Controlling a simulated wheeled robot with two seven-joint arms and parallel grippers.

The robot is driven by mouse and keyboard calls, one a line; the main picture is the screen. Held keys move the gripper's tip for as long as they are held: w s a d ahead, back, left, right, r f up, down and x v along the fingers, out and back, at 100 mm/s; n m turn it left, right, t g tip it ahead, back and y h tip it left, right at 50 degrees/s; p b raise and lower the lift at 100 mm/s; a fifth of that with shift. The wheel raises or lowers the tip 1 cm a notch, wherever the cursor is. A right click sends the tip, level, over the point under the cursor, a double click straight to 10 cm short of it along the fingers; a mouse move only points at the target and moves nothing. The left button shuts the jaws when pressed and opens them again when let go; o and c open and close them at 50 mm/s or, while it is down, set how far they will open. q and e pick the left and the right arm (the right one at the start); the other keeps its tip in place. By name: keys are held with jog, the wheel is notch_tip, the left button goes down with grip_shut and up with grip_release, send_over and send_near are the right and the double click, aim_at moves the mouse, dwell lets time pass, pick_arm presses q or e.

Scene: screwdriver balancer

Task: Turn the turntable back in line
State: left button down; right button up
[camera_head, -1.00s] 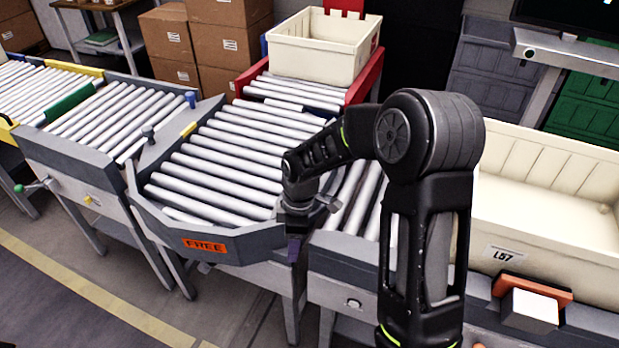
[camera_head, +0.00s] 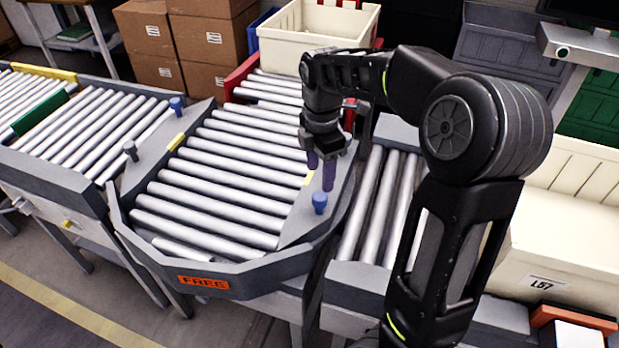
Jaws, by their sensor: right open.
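The turntable (camera_head: 215,185) is a grey frame with several white rollers and an orange FREE label (camera_head: 203,282) on its front. Its rollers run crosswise to those of the left and right conveyors, and roughly parallel to those of the red-sided lane behind. A blue knob (camera_head: 319,201) stands on its right side plate. A dark knob (camera_head: 131,151) and another blue knob (camera_head: 177,104) are at its left side. My right gripper (camera_head: 320,172) is open, pointing down, above the right side plate just behind the near blue knob; contact cannot be told. My left gripper is not in view.
A left conveyor (camera_head: 90,130) and a right conveyor (camera_head: 380,205) flank the turntable. A cream crate (camera_head: 315,40) sits on the red-sided lane (camera_head: 240,72) behind. A cream crate labelled L57 (camera_head: 565,250) stands at right. The turntable's rollers are empty.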

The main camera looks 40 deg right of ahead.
aim_at(320, 195)
jog(key=shift+w, duration=0.1)
jog(key=shift+s+r, duration=0.15)
jog(key=shift+s, duration=0.2)
jog(key=shift+w+f, duration=0.15)
jog(key=shift+f, duration=0.15)
notch_tip(320, 195, down, 7)
jog(key=shift+f+p, duration=0.15)
jog(key=shift+p, duration=0.15)
jog(key=shift+c, duration=0.2)
grip_shut()
dwell(0.9)
